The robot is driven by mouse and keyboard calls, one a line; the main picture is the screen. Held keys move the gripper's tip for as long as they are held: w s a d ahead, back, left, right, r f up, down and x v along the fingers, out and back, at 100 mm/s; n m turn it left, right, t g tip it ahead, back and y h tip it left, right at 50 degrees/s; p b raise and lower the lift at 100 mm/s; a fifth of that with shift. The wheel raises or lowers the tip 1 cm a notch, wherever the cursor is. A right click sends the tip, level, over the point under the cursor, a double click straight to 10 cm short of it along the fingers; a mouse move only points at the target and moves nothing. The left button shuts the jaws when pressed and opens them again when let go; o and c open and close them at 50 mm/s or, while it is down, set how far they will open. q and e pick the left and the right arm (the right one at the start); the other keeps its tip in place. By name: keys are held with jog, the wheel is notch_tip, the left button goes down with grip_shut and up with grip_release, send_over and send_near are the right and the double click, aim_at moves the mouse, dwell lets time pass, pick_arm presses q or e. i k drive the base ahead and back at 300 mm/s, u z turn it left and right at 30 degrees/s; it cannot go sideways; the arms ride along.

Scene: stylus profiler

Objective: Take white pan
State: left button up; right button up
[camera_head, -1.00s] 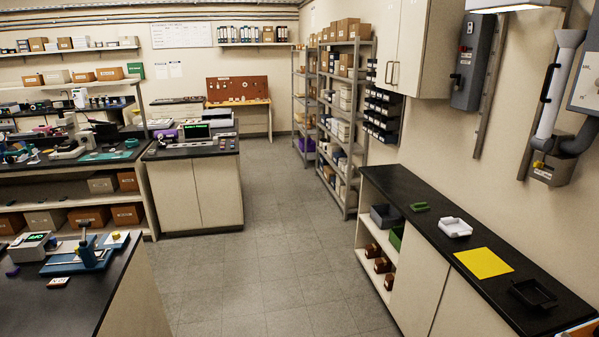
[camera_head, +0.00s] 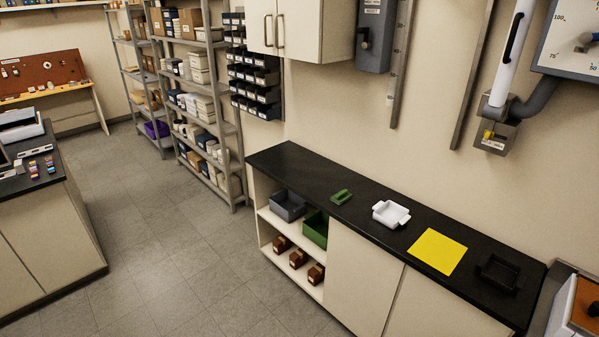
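The white pan (camera_head: 391,214) is a small shallow tray with a handle tab at each end. It stands upright on the black countertop (camera_head: 290,160) along the right wall, between a small green item (camera_head: 341,197) and a yellow sheet (camera_head: 437,251). Nothing touches it from above. Neither of my grippers shows in the view.
A black tray (camera_head: 498,273) lies right of the yellow sheet. Grey (camera_head: 288,205) and green (camera_head: 316,229) bins and several brown boxes fill the open shelves below the counter. A metal shelf rack (camera_head: 207,100) stands beyond. The grey floor (camera_head: 190,250) before the counter is clear.

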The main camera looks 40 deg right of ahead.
aim_at(391, 215)
jog(key=i, duration=0.55)
jog(key=z, duration=1.05)
jog(key=i, duration=2.15)
jog(key=z, duration=1.4)
